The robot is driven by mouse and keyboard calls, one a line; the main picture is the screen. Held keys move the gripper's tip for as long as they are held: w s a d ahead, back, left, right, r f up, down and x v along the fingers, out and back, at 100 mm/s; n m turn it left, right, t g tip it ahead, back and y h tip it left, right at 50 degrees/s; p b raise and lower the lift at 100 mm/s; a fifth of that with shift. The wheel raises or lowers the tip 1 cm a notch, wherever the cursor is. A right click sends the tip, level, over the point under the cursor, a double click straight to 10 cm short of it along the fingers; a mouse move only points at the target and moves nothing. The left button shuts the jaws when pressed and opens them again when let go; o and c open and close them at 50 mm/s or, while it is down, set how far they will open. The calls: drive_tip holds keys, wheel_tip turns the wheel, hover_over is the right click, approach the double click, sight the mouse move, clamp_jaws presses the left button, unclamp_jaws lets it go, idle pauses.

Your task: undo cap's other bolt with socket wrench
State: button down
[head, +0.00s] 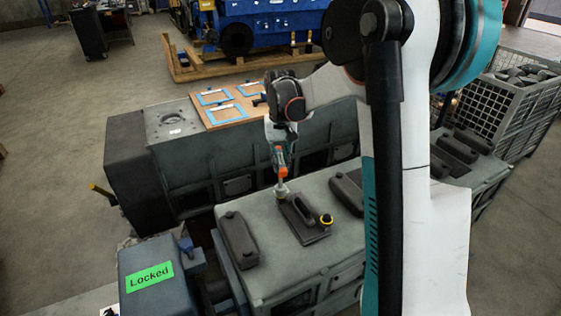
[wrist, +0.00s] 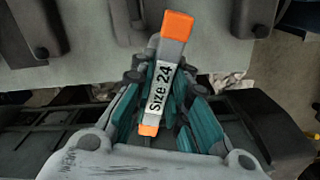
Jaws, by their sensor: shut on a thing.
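My gripper (head: 279,150) points down over the grey engine block. It is shut on the socket wrench (head: 280,163), which has orange parts and a socket at its lower end. In the wrist view the wrench (wrist: 160,88) lies between the teal finger pads and reads "Size 24". The dark cap (head: 305,222) sits on top of the block. The socket is down at the cap's far left corner; whether it is seated on a bolt there I cannot tell. A bolt with a yellow ring (head: 326,219) shows at the cap's right side.
Other dark covers (head: 237,240) stand on the block on both sides of the cap. A board with blue-framed items (head: 222,113) lies behind. A wire crate (head: 512,105) stands at right.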

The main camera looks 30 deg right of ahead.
drive_tip(key=n, duration=1)
drive_tip(key=shift+r, duration=0.1)
drive_tip(key=n, duration=0.9)
